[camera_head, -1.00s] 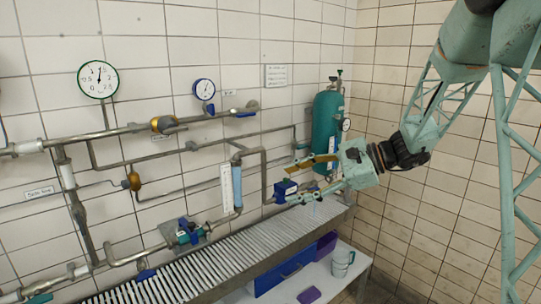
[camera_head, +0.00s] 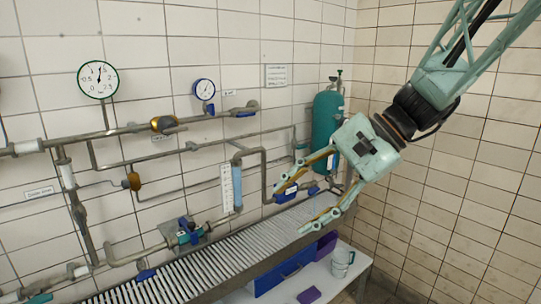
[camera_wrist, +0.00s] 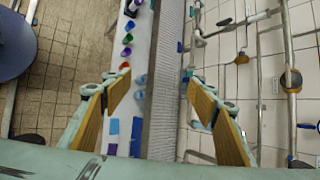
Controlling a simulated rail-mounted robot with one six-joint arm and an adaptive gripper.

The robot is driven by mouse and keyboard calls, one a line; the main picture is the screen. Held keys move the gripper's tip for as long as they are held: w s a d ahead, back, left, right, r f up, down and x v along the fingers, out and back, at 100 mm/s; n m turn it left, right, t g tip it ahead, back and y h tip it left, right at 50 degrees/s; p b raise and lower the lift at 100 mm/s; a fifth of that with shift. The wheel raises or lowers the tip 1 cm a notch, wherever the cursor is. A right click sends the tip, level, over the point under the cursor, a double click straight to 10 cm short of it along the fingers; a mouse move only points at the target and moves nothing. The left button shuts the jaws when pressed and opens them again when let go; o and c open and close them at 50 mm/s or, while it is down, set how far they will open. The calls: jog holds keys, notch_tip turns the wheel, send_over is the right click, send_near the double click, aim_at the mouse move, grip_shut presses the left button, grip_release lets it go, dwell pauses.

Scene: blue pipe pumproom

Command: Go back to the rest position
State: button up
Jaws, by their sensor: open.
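My gripper (camera_head: 293,206) is open and empty in the head view, in front of the right part of the pipe wall and above the grated shelf. Its two fingers with tan pads are spread, one near the blue device and one lower, over the grating. In the wrist view my gripper (camera_wrist: 159,92) shows its two fingers wide apart, with the grated shelf (camera_wrist: 162,110) below and between them. The green gas cylinder (camera_head: 326,128) stands behind my gripper, partly hidden by it.
Pipes run along the tiled wall with a large gauge (camera_head: 98,79), a smaller gauge (camera_head: 204,89) and a brass fitting (camera_head: 163,124). A blue drawer (camera_head: 284,273), a purple item (camera_head: 309,295) and a mug (camera_head: 341,262) sit below the grating. The tiled wall at right is bare.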

jog(key=s+d+n+t+h, duration=0.1)
jog(key=s+d+n+h, duration=0.2)
jog(key=s, duration=0.7)
jog(key=s+d+n+t+h, duration=0.1)
jog(key=s+d+n+h, duration=0.2)
jog(key=s+d, duration=0.4)
jog(key=s+d+n+h, duration=0.2)
jog(key=s+d, duration=0.3)
jog(key=s, duration=0.8)
jog(key=shift+r+n+t+h, duration=0.25)
jog(key=shift+n+t+h, duration=0.15)
dwell(1.4)
